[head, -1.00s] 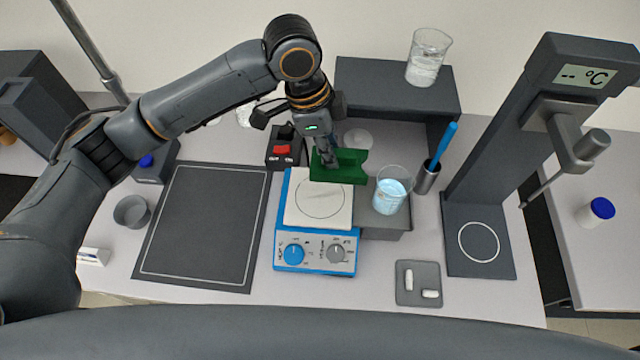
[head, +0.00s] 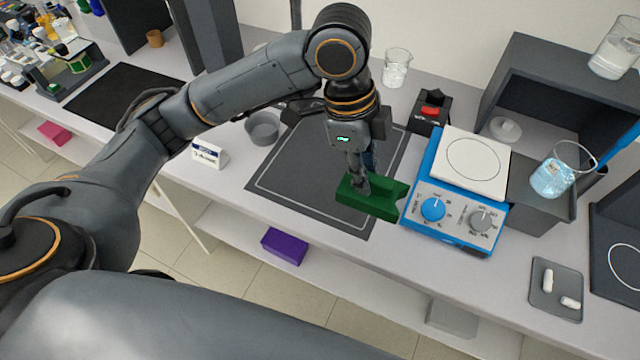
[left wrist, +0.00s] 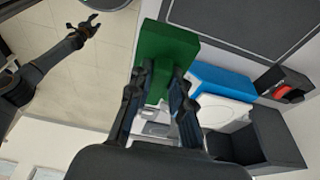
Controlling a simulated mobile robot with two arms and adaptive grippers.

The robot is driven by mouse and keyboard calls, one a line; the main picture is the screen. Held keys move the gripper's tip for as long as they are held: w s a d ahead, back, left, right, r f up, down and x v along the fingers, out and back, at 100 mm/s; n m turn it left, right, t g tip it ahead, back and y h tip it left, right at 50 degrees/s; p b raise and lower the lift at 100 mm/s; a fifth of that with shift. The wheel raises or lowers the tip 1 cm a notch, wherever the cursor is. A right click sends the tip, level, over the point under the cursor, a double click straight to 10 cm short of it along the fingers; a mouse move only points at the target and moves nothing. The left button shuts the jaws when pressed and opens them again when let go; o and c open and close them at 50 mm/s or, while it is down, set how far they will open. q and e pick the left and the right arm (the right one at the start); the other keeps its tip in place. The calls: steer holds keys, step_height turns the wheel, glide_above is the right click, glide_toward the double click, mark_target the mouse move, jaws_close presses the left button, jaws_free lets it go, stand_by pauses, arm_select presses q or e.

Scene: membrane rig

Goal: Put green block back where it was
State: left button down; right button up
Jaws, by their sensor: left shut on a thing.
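The green block (head: 372,198) has a notch in its right end. My left gripper (head: 358,183) is shut on it and holds it over the front right part of the dark outlined mat (head: 300,190), left of the blue stirrer's front. In the left wrist view the block (left wrist: 164,58) sits between the fingertips of my left gripper (left wrist: 158,85). I cannot tell the block's exact height above the mat. In the left wrist view my right gripper (left wrist: 88,24) is away from the block, over the floor, with its fingers spread and nothing between them.
The blue stirrer (head: 455,215) with a white plate stands right of the mat. A beaker of blue liquid (head: 553,178) is farther right. A grey cup (head: 262,128) stands at the mat's back left. A purple block (head: 284,246) lies on the lower shelf.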

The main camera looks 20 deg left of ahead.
arm_select(q)
steer(key=shift+w+a+f, duration=0.45)
steer(key=shift+w+a, duration=0.2)
steer(key=shift+a, duration=0.15)
steer(key=w+a+f+p, duration=0.1)
steer(key=w+a+f, duration=0.1)
steer(key=w+f, duration=0.1)
steer(key=w+a+f+p, duration=0.1)
steer(key=w+a+f, duration=0.1)
steer(key=w+f, duration=0.1)
steer(key=w+a+f+p, duration=0.1)
steer(key=w+a+f, duration=0.2)
steer(key=shift+w, duration=0.2)
step_height(320, 180, down, 2)
steer(key=shift+a+f+p, duration=0.1)
steer(key=shift+a+p, duration=0.05)
steer(key=shift+p, duration=0.75)
steer(key=shift+f, duration=0.55)
arm_select(e)
steer(key=r, duration=0.1)
steer(key=w+r, duration=0.1)
steer(key=r, duration=0.1)
steer(key=d+r, duration=0.1)
steer(key=shift+w+d+r, duration=0.1)
steer(key=shift+w+r, duration=0.2)
steer(key=shift+w, duration=0.1)
